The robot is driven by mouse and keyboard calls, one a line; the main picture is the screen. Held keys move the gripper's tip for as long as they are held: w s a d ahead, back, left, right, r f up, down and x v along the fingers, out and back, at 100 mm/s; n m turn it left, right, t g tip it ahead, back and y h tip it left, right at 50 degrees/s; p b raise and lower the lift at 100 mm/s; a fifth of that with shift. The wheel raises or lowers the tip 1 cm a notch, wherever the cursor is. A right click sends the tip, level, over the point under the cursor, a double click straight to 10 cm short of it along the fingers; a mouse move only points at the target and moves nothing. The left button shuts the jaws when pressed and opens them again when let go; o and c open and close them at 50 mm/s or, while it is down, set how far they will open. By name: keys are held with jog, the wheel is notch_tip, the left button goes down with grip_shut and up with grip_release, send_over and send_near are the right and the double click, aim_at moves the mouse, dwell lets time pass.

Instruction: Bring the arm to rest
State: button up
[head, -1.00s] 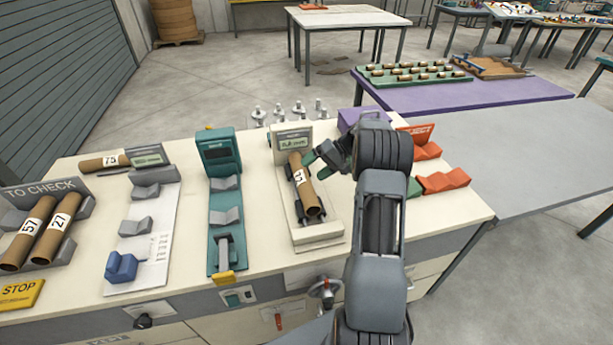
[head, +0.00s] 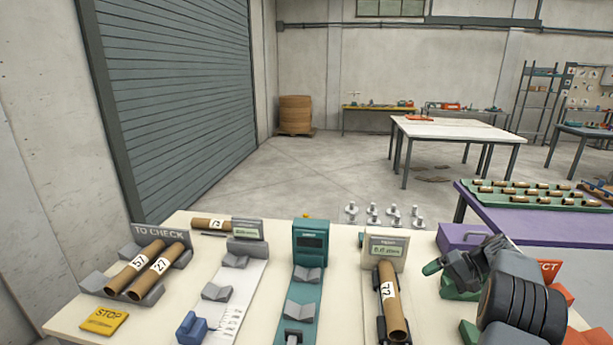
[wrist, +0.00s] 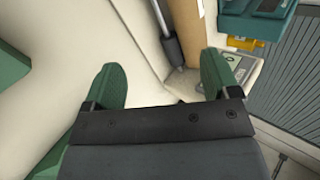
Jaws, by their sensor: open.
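My gripper (head: 450,268) is at the right of the head view, just right of the cardboard tube (head: 392,300) on the tester (head: 385,250) with the small display. My gripper's two green fingers stand well apart with nothing between them in the wrist view (wrist: 160,82). The tube also shows in the wrist view (wrist: 201,25), beyond the right finger and apart from it. My arm is bent, and most of it is cut off at the lower right of the head view.
A purple box (head: 458,238) and orange reject cradles (head: 565,297) stand close around my gripper. Left of the tester are a teal device (head: 309,245), a white strip with grey cradles (head: 235,275) and the TO CHECK rack (head: 160,237) with two tubes.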

jog(key=s+f, duration=0.1)
jog(key=s+a+m+h, duration=0.1)
jog(key=s+a+f+g+h, duration=0.1)
jog(key=shift+s+f+m, duration=0.3)
jog(key=shift+s+m, duration=0.05)
jog(key=shift+m, duration=0.05)
jog(key=s+a+r+n+t+h, duration=0.1)
jog(key=s+a+r+n+h, duration=0.2)
jog(key=s+a, duration=0.6)
jog(key=s+a+r+n+t+h, duration=0.1)
jog(key=s+a+r+n+h, duration=0.2)
jog(key=s+a+r, duration=0.3)
jog(key=shift+s+a+r+t+h, duration=0.3)
jog(key=shift+s+a+h, duration=0.3)
jog(key=shift+s+a, duration=2.3)
